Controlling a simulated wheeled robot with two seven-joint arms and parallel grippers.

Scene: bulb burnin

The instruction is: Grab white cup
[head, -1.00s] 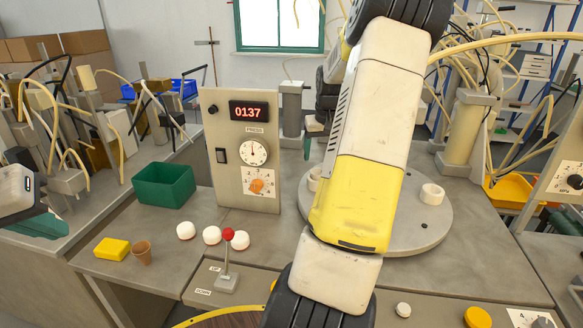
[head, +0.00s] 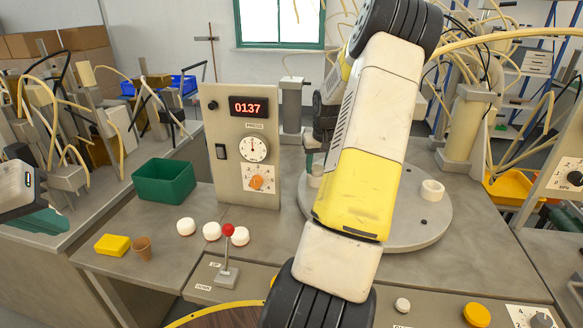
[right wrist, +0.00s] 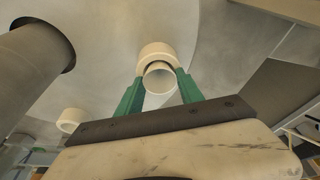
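A short white cup (right wrist: 151,51) with a round opening shows in the right wrist view, standing on the grey round plate. My right gripper (right wrist: 161,77) is open, with one green finger on each side of the cup's near part. I cannot tell whether the fingers touch it. In the head view this cup (head: 316,176) is mostly hidden behind my right arm. A second white cup (head: 432,191) stands on the right of the plate. My left gripper (head: 40,221) is at the left edge, partly cut off; its opening is unclear.
The round grey plate (head: 425,222) lies right of a panel (head: 229,185) reading 0137. Several white caps (head: 211,231), a red-knobbed lever (head: 228,262), a brown cup (head: 142,249), a yellow block (head: 113,245) and a green bin (head: 164,181) are to the left. A grey cylinder (right wrist: 35,60) stands near my right gripper.

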